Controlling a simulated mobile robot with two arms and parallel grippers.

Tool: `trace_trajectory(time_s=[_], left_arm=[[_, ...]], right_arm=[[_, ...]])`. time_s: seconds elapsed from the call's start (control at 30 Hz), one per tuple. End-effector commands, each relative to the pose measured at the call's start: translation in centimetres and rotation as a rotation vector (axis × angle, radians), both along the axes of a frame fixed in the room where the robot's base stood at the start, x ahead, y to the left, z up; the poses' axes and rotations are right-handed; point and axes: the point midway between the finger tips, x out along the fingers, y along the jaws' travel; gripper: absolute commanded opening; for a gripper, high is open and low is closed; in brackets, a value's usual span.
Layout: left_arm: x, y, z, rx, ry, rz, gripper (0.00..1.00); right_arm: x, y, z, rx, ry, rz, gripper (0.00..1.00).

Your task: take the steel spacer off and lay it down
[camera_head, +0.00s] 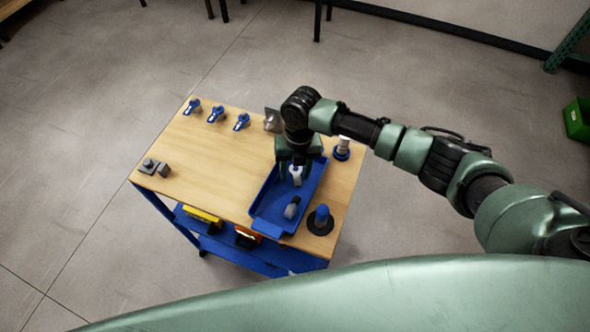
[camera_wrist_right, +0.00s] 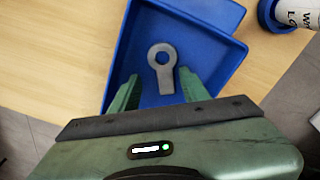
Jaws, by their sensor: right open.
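A flat grey part (camera_wrist_right: 162,67), a ring with a tab, lies in the blue tray (camera_wrist_right: 209,18). It looks like bare metal, but I cannot tell for sure that it is the steel spacer. My right gripper (camera_wrist_right: 152,88) is open, its two green fingers apart on either side of the tab, with nothing held. In the head view my right gripper (camera_head: 297,172) points down over the tray (camera_head: 265,213). Another grey part (camera_head: 291,208) lies nearer the tray's front end. A blue peg (camera_head: 322,213) stands on a dark round base beside the tray. My left gripper is out of view.
The wooden cart top (camera_head: 225,160) is clear in its middle. Several blue-handled pieces (camera_head: 217,113) line its back edge. A grey block fixture (camera_head: 148,165) sits at the left corner. A white labelled container (camera_head: 343,145) in a blue holder stands right of the tray.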

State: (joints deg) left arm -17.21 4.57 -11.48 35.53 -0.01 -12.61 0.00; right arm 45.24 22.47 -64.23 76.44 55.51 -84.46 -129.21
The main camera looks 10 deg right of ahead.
Motion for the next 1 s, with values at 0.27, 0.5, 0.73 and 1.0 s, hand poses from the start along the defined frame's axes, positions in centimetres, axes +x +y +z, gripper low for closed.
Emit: trace_trajectory(time_s=[0.27, 0.5, 0.73, 1.0], left_arm=[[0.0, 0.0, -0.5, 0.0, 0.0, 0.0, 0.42], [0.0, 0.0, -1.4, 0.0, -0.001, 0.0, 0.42], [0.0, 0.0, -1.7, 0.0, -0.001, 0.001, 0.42], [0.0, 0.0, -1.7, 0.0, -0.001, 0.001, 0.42]], right_arm=[[0.2, -0.2, 1.3, 0.0, -0.001, 0.0, 0.47], [0.5, -0.5, 5.4, -0.001, -0.004, 0.001, 0.47], [0.5, -0.6, 7.6, -0.001, -0.001, 0.001, 0.47], [0.5, -0.6, 7.8, -0.001, 0.0, 0.0, 0.47]])
